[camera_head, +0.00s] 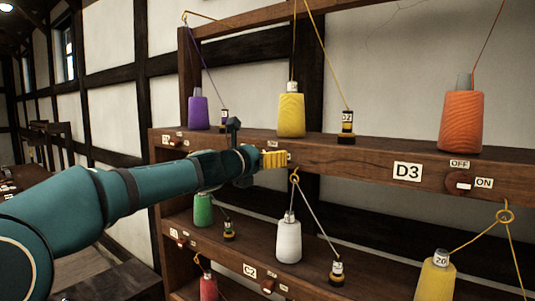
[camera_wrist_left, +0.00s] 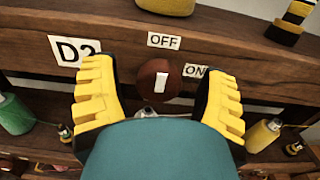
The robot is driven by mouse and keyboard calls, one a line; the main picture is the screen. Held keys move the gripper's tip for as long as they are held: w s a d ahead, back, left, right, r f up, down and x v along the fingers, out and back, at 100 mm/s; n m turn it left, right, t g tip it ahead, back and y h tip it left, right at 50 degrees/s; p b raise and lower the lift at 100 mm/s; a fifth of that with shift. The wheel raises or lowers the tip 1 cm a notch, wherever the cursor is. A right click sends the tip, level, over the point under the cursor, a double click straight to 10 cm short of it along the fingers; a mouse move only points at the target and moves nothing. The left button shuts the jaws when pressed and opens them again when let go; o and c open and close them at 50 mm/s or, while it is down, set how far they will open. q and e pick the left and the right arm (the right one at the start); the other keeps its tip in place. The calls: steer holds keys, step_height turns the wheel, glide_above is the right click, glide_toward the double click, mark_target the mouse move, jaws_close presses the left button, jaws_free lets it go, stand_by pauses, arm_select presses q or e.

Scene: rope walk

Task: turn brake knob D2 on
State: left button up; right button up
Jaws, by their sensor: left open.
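Brake knob D2 (camera_wrist_left: 152,85) is a round dark red-brown knob with a white mark, on the front of a wooden shelf beam. The mark stands roughly upright, towards the OFF label (camera_wrist_left: 164,41) above. The ON label (camera_wrist_left: 195,71) is at its right, partly covered by a finger. The D2 label (camera_wrist_left: 74,49) is at its upper left. My left gripper (camera_wrist_left: 160,100) is open, its yellow fingers on either side of the knob in the wrist view, without visible contact. In the head view the left gripper (camera_head: 274,159) hides the knob.
A yellow spool (camera_head: 291,115) stands on the shelf above the gripper, with a purple spool (camera_head: 198,112) to its left. Knob D3 (camera_head: 459,183) is on the same beam to the right. A white spool (camera_head: 288,242) stands on the shelf below. Thin ropes run up from the spools.

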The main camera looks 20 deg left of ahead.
arm_select(q)
steer(key=shift+w+d, duration=0.1)
steer(key=shift+w, duration=0.25)
steer(key=c, duration=1.2)
